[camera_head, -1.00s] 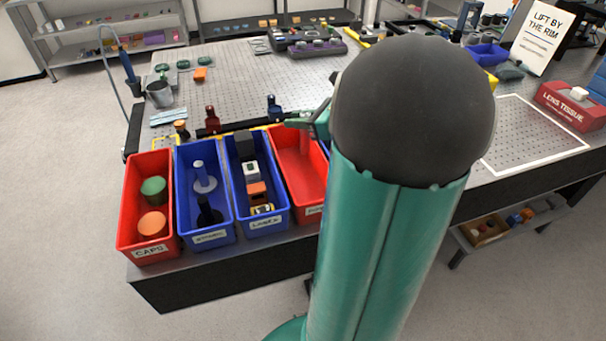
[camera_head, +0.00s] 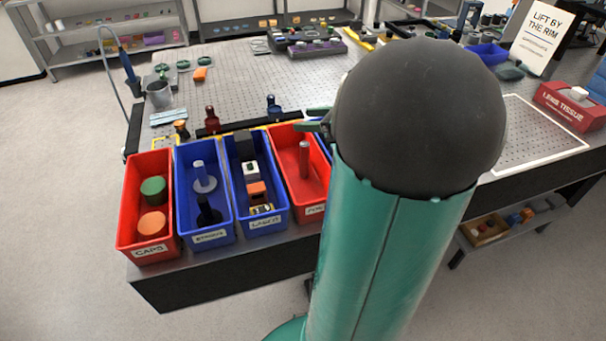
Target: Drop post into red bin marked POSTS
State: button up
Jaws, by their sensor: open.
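The red bin (camera_head: 315,211) whose label is partly hidden by my arm stands fourth from the left in the row at the table's near edge; only the start of its marking shows. My gripper (camera_head: 313,119) shows as green fingers poking out left of my arm's dark round joint, above the bin's far right part. It is open and holds nothing that I can see. Most of the gripper is hidden behind my arm.
A red CAPS bin (camera_head: 127,233) and two blue bins, one (camera_head: 209,238) with grey and black pieces and one (camera_head: 264,224) with blocks, stand to the left. Behind them are a dark red post (camera_head: 211,120) and a blue post (camera_head: 273,106).

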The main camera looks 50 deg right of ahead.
jog(key=v, duration=1)
jog(key=shift+s+a, duration=0.1)
jog(key=w+a+f+n+g+y, duration=0.1)
jog(key=w+a+n+g, duration=0.25)
jog(key=a+n, duration=0.5)
jog(key=w+a+f+n+g+y, duration=0.15)
jog(key=a+n+g, duration=0.3)
jog(key=a, duration=0.75)
jog(key=s+a+n+h, duration=0.3)
jog(key=a+n+h, duration=0.3)
jog(key=a+n, duration=0.8)
jog(key=shift+s+a+f+n, duration=0.3)
jog(key=shift+s+f+n, duration=0.1)
jog(key=shift+n, duration=2.5)
